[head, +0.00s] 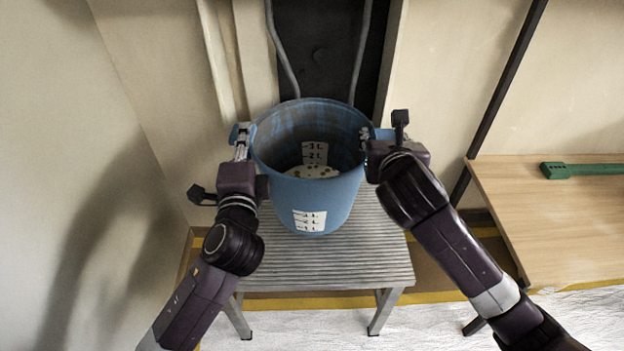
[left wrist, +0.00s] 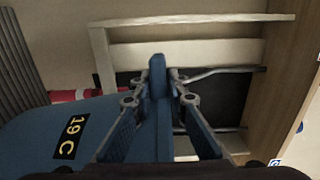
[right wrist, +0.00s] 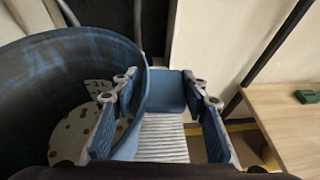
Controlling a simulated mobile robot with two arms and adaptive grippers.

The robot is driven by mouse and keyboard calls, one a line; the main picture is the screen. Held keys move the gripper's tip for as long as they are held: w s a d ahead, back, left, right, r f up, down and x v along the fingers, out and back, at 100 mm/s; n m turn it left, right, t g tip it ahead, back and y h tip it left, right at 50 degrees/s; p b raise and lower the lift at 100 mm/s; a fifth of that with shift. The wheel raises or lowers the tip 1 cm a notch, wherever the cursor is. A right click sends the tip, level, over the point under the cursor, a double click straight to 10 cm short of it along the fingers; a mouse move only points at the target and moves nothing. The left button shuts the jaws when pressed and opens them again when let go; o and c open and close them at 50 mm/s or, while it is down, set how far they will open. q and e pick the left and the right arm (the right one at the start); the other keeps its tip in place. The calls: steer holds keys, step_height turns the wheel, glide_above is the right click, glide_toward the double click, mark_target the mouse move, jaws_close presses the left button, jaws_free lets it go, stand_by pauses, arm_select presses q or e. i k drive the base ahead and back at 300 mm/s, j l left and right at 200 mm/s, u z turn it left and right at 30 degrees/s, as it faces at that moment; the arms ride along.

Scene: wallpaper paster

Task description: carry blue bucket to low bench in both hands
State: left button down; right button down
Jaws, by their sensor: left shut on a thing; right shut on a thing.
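The blue bucket (head: 318,195) is upright, over the slatted low bench (head: 375,262) in the head view. I cannot tell whether its base touches the slats. White level labels show on its front and inside, and a pale spotted patch lies at its bottom. My left gripper (head: 241,143) is shut on the bucket's left handle tab; in the left wrist view the fingers flank a blue tab (left wrist: 158,105). My right gripper (head: 366,140) is at the right side of the rim, shut on the right tab, which also shows between the fingers in the right wrist view (right wrist: 168,92).
A wooden table (head: 560,210) with a green object (head: 580,169) stands to the right, beside a dark post (head: 508,70). A wall is close on the left. A dark recessed panel with grey hoses (head: 283,55) is behind the bucket.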

mark_target(564, 225)
steer(key=l+z, duration=0.15)
steer(key=l, duration=0.8)
steer(key=l+z, duration=0.1)
steer(key=l, duration=0.85)
steer(key=i+l+z, duration=0.15)
steer(key=l, duration=0.8)
